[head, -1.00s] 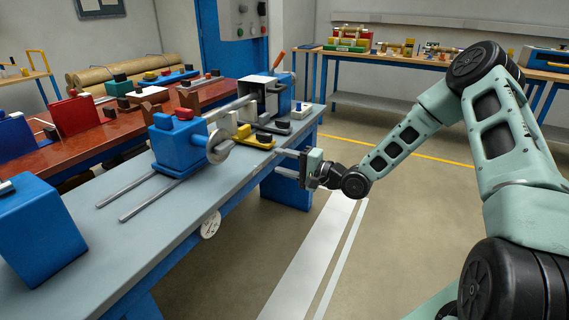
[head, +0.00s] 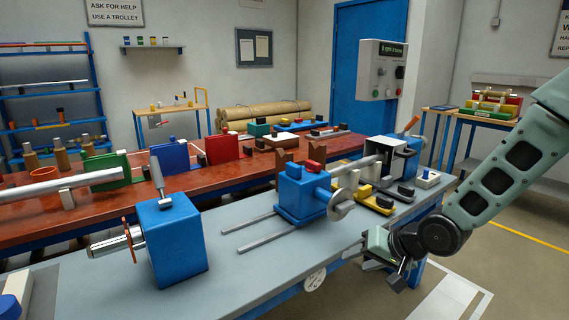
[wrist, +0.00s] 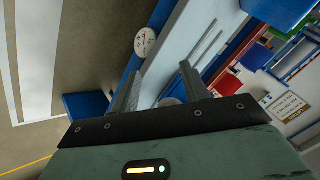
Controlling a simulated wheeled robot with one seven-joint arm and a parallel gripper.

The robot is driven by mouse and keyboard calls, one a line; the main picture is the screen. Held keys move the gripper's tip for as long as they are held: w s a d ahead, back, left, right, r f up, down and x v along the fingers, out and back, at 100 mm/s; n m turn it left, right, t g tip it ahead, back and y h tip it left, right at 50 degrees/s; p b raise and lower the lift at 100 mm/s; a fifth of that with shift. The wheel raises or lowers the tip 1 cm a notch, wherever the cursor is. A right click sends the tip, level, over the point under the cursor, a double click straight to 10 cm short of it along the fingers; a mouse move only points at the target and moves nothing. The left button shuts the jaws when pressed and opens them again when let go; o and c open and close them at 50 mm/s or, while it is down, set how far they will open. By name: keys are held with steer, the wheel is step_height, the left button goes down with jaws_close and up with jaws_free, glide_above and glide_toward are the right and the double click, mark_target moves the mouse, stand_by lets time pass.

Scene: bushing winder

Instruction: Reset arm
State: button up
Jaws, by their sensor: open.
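My gripper (head: 366,252) is in front of the right end of the blue-grey winder bench (head: 235,265), at the height of its front edge, on the aisle side. In the wrist view my gripper (wrist: 158,85) shows two separated fingers with nothing held between them. Beyond the fingers lie the bench edge and a round white disc (wrist: 145,42) on its front. My teal arm comes in from the right in the head view. Whether the gripper touches the bench edge cannot be told.
On the bench are a blue headstock (head: 175,245), a blue tailstock (head: 300,195) with a handwheel, two rails (head: 262,232) and a grey-black box unit (head: 397,158). A red-topped table (head: 235,175) stands behind. Clear floor (head: 510,262) lies to the right.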

steer(key=s+a+r+n+g+h+p, duration=0.1)
steer(key=s+r+n+g, duration=0.1)
steer(key=s, duration=0.8)
steer(key=s+a+r+n+g+h+p, duration=0.1)
steer(key=s+r+n, duration=0.3)
steer(key=s, duration=0.6)
steer(key=s+a+r+n+g+h+p, duration=0.1)
steer(key=s+r+n+g+h, duration=0.2)
steer(key=s+r, duration=0.3)
steer(key=s, duration=0.4)
steer(key=shift+a, duration=0.25)
steer(key=shift+r, duration=0.1)
